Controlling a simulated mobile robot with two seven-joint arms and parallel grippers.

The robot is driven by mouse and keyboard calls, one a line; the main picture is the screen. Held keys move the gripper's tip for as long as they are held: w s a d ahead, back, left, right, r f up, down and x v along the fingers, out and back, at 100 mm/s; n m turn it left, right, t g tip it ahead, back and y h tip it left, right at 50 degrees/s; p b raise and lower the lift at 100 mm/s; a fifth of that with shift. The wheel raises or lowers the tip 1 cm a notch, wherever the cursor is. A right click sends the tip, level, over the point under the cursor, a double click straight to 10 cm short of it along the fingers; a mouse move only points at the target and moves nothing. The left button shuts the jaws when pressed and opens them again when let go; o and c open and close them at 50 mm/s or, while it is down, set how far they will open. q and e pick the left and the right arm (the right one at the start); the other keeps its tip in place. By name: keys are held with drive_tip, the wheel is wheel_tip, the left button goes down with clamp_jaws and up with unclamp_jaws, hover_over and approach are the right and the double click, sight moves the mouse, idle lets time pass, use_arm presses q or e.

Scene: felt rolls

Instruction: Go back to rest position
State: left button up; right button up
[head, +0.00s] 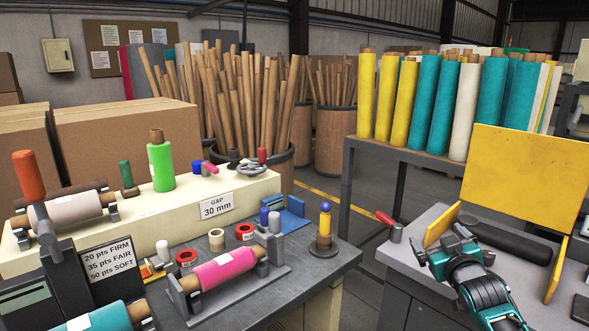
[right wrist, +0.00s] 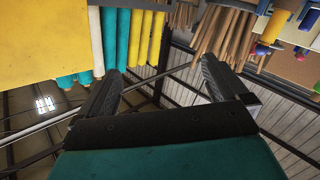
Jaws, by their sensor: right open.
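My right gripper (head: 441,244) is at the right of the head view, above the grey bench, with its jaws open. In the right wrist view the two black fingers (right wrist: 160,75) stand apart with nothing between them. My left gripper is not in view. A pink felt roll (head: 226,269) lies across a grey stand on the left table. A green roll (head: 160,167) stands upright on the cream block behind it. A cream roll (head: 72,211) lies in a stand at the left, and a teal roll (head: 104,318) is partly cut off at the bottom left.
A large yellow panel (head: 525,183) rises behind my right gripper; it also shows in the wrist view (right wrist: 40,40). A rack (head: 390,151) of upright yellow, teal and cream rolls stands beyond. A red-handled tool (head: 386,219) is left of the gripper. A gap separates the two tables.

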drive_tip(key=s+a+f+g+y, duration=0.15)
drive_tip(key=s+a+f, duration=0.35)
drive_tip(key=s+f, duration=0.5)
drive_tip(key=s+a+f+g, duration=0.1)
drive_tip(key=s+a+f, duration=0.2)
drive_tip(key=s, duration=0.5)
drive_tip(key=s+a+f+g+y, duration=0.1)
drive_tip(key=s+a+f+g, duration=0.1)
drive_tip(key=s+f, duration=0.4)
drive_tip(key=s+a+f+g, duration=0.1)
drive_tip(key=s+a+f, duration=0.3)
drive_tip(key=s, duration=0.7)
drive_tip(key=shift+a+f+m+g+y, duration=0.3)
drive_tip(key=shift+f+g+y, duration=0.05)
